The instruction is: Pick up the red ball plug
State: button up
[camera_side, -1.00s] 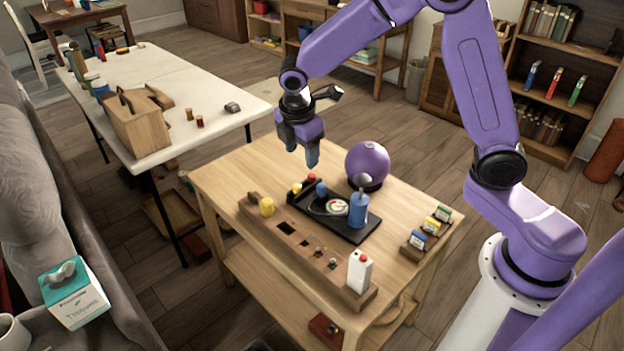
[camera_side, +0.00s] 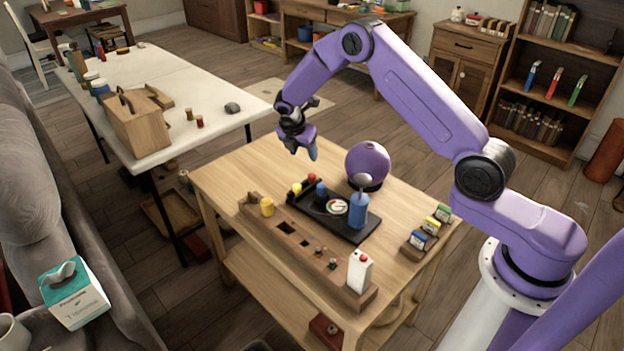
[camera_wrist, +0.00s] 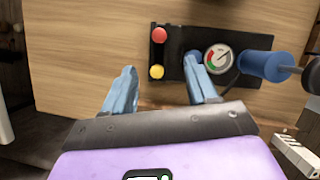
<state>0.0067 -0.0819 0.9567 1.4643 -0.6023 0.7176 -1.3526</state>
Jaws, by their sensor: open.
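The red ball plug (camera_side: 311,177) sits at the back left edge of a black tray (camera_side: 356,237) on the wooden table. In the wrist view the red ball plug (camera_wrist: 159,34) is beyond my fingertips, roughly in line with the gap between them. My gripper (camera_side: 304,152) is above the tray's back end, open and empty, with its blue fingers tilted. Its two fingers also show in the wrist view (camera_wrist: 160,72), spread apart. A yellow ball (camera_wrist: 156,71) lies nearer than the red one.
The tray also holds a dial gauge (camera_side: 336,207) and a blue cylinder (camera_side: 358,212). A purple sphere (camera_side: 367,162) stands behind it. A wooden block with holes (camera_side: 305,245) runs along the front, bearing a yellow peg (camera_side: 267,207) and a white bottle (camera_side: 359,271). The table's back left is clear.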

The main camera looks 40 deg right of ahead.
aim_at(312, 175)
jog(key=x, duration=1.3)
jog(key=shift+w+d+f, duration=0.1)
jog(key=shift+f, duration=0.05)
jog(key=c, duration=1)
